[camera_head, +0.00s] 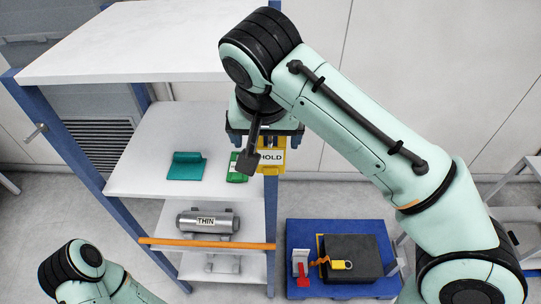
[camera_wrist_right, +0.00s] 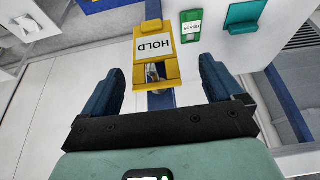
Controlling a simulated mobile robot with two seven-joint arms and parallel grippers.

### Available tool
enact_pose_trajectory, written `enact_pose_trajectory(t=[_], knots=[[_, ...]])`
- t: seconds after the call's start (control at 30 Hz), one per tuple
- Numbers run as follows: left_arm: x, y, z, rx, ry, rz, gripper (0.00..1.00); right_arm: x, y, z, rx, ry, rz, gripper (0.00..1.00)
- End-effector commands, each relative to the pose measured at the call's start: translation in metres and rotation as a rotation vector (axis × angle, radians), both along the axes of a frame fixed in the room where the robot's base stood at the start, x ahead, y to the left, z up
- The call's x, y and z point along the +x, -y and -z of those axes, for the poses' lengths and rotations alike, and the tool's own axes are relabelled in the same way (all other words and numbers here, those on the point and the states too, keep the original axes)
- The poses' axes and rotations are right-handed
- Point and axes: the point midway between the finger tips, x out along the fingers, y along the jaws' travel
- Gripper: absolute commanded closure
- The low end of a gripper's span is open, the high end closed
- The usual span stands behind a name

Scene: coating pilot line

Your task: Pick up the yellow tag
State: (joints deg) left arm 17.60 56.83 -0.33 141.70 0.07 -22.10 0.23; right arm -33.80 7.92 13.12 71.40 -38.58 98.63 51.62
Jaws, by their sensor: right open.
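The yellow tag (camera_head: 271,159) hangs at the right front corner of the shelf unit, its white face reading HOLD. In the right wrist view the tag (camera_wrist_right: 154,50) shows whole against a blue post, with a grey metal piece in its lower part. My right gripper (camera_wrist_right: 162,66) is open, with one dark finger on each side of the tag in that picture. The fingers do not touch the tag, and the gap in depth is hard to judge. In the head view my right wrist partly covers the tag's top. My left arm shows at the bottom left, its gripper out of frame.
A green tag (camera_head: 237,167) and a teal holder (camera_head: 187,166) are on the middle shelf (camera_head: 135,178). Below are a grey THIN cylinder (camera_head: 207,221) and an orange bar (camera_head: 205,244). A blue cart (camera_head: 303,232) at right carries a dark box (camera_head: 352,258) and yellow padlock (camera_head: 341,265).

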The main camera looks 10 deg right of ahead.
Motion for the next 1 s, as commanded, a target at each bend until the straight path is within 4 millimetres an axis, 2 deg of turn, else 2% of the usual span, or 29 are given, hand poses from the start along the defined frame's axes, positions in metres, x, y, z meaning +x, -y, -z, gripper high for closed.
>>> enact_pose_trajectory(t=[0.3,0.63,0.8,1.0], knots=[[-0.012,0.0,0.009,0.0,-0.013,0.0,1.0,0.01,0.011,0.042,-0.002,-0.005,0.001,0.06],[-0.012,0.0,0.009,-0.001,-0.014,0.0,1.0,0.014,0.011,0.047,-0.001,0.0,0.0,0.06],[-0.012,0.0,0.009,0.0,-0.013,0.0,1.0,0.014,0.011,0.047,-0.001,0.0,0.0,0.62],[-0.012,0.0,0.009,0.0,-0.013,0.0,1.0,0.014,0.011,0.047,-0.001,0.0,0.0,0.62]])
